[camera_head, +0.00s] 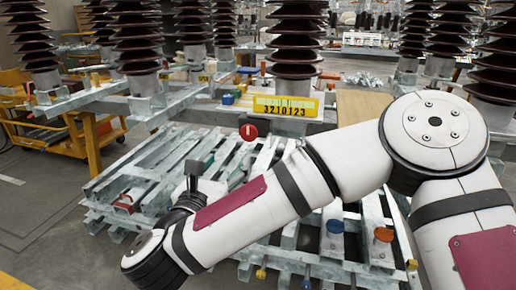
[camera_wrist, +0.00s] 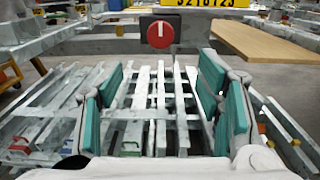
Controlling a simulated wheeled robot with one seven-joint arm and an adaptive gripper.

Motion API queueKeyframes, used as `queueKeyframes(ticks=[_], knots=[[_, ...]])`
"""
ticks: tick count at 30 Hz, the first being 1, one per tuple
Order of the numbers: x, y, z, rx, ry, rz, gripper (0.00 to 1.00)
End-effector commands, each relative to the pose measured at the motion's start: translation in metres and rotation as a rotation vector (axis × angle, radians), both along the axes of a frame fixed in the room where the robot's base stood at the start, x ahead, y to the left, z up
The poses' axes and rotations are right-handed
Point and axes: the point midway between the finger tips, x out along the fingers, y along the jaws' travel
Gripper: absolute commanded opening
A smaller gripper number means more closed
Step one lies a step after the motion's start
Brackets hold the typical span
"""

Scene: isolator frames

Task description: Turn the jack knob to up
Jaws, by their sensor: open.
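The jack knob (camera_head: 249,131) is a round red disc with a white mark, below the yellow number plate in the head view. It also shows at the top centre of the wrist view (camera_wrist: 160,34), on a dark mount, with its white mark close to vertical. My gripper (camera_wrist: 165,70) is open and empty, its teal-padded fingers spread left and right. The knob lies ahead of and above the fingers in the wrist view, apart from them. In the head view my gripper (camera_head: 193,176) is partly hidden by my wrist, left of and below the knob.
The yellow number plate (camera_head: 286,106) sits above the knob on the isolator frame. Stacked grey metal beams (camera_head: 130,180) lie below. A wooden board (camera_head: 360,112) is to the right. Brown ribbed insulators (camera_head: 297,45) stand above. A yellow cart (camera_head: 40,115) is at left.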

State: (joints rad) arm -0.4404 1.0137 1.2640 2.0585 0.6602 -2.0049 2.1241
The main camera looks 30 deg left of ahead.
Motion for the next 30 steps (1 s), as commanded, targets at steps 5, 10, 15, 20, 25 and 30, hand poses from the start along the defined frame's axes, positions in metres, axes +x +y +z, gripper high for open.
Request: queueKeyframes(ticks=[5,10,15,20,25,30], knots=[[0.014,0.003,-0.001,0.002,0.005,-0.003,0.60],[0.042,0.008,0.000,0.001,-0.002,-0.008,0.60],[0.075,0.016,0.000,0.002,-0.003,-0.007,0.60],[0.103,0.023,0.000,0.001,-0.003,-0.006,0.60],[0.123,0.028,0.000,-0.001,-0.002,-0.003,0.60],[0.132,0.031,0.001,-0.001,-0.002,-0.001,0.60]])
